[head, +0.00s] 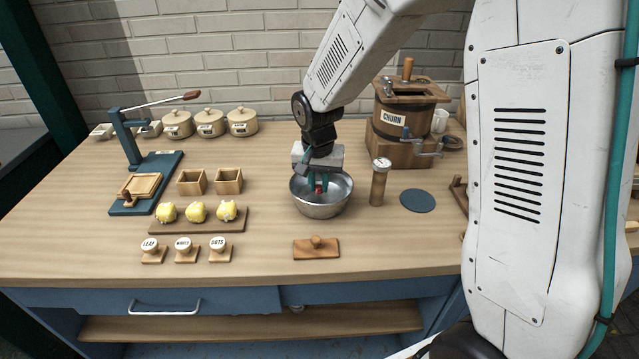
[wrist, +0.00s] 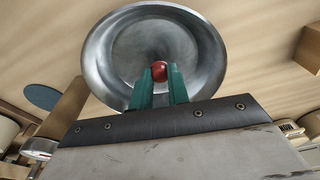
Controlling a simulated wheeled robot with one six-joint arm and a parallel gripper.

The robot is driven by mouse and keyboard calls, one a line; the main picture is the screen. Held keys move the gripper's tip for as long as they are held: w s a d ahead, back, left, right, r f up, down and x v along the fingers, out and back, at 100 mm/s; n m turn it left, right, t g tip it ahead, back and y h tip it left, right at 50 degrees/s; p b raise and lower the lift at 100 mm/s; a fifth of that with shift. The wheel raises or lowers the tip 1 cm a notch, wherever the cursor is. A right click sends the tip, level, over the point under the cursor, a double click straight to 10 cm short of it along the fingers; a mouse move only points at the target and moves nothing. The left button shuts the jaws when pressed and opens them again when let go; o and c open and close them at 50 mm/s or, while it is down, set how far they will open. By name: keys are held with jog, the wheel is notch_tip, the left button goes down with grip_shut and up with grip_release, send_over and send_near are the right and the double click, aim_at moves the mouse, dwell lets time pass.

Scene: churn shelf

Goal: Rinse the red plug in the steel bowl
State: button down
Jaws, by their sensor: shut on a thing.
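The steel bowl (head: 322,207) stands on the wooden worktop near its middle. My gripper (head: 318,183) points down into the bowl's opening, with its green fingers inside the rim in the head view. In the wrist view, the fingers of my gripper (wrist: 159,76) are shut on the red plug (wrist: 159,70), a small round red thing at their tips. The steel bowl (wrist: 110,50) lies behind the plug there. I cannot tell whether the plug touches the bowl's bottom, or whether there is water in it.
A wooden post with a dial (head: 379,184) stands close right of the bowl, beside a blue disc (head: 418,200). The churn (head: 402,125) is behind. Two wooden boxes (head: 228,181) and a board of yellow lumps (head: 197,226) are left. A wooden paddle (head: 316,250) lies in front.

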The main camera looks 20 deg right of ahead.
jog(key=shift+r, duration=3.55)
jog(key=shift+r, duration=0.1)
jog(key=shift+r, duration=1.9)
